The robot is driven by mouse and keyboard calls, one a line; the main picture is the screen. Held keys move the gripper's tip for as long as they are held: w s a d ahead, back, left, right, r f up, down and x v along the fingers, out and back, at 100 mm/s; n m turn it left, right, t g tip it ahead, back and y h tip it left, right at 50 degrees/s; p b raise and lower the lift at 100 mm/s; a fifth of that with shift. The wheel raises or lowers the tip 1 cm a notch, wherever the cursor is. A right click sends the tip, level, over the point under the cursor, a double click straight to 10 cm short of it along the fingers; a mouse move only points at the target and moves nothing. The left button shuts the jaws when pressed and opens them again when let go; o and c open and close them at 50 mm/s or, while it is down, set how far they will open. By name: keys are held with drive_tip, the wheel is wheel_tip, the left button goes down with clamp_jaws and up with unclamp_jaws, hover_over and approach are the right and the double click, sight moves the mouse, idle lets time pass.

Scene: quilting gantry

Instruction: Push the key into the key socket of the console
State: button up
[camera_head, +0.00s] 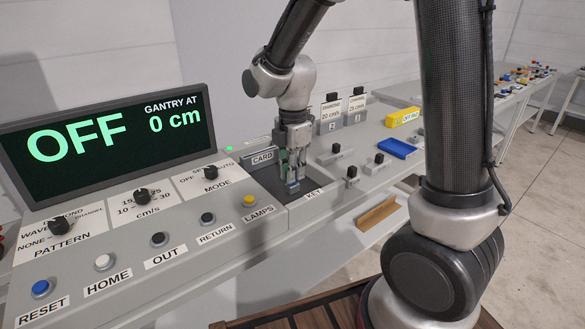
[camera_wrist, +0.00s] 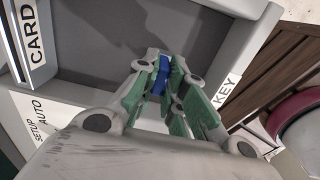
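My gripper (camera_head: 292,180) points down over a dark recessed bay of the console (camera_head: 200,240), between the CARD and KEY labels. A small blue piece, seemingly the key (camera_wrist: 161,76), sits between the green-padded fingertips of my gripper (camera_wrist: 166,80) in the wrist view. It also shows as a blue bit at the fingertips in the head view (camera_head: 292,186). The fingers appear closed on it. The KEY label (camera_head: 314,193) is on the bay's near right edge and also shows in the wrist view (camera_wrist: 226,89). The key socket opening itself is not visible; my gripper covers that area.
The CARD slot (camera_head: 262,157) is behind the bay. The display (camera_head: 105,140) reads OFF and 0 cm. Knobs and buttons, including LAMPS (camera_head: 248,201), fill the left. Cards, a blue tray (camera_head: 397,148) and a yellow block (camera_head: 402,117) are at right.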

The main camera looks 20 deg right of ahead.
drive_tip(key=o, duration=0.5)
wheel_tip(320, 180, up, 12)
drive_tip(key=shift+r, duration=0.1)
idle(0.8)
drive_tip(key=s+d+r+m+t, duration=0.1)
drive_tip(key=s+d+m, duration=0.4)
drive_tip(key=s+m, duration=0.1)
drive_tip(key=s+d+r+m+t, duration=0.1)
drive_tip(key=s+d+m+t, duration=0.1)
drive_tip(key=s+d+m, duration=0.3)
drive_tip(key=s+d+r+m+t, duration=0.1)
drive_tip(key=s+d+m, duration=0.4)
drive_tip(key=s+m, duration=0.3)
drive_tip(key=shift+m, duration=1.3)
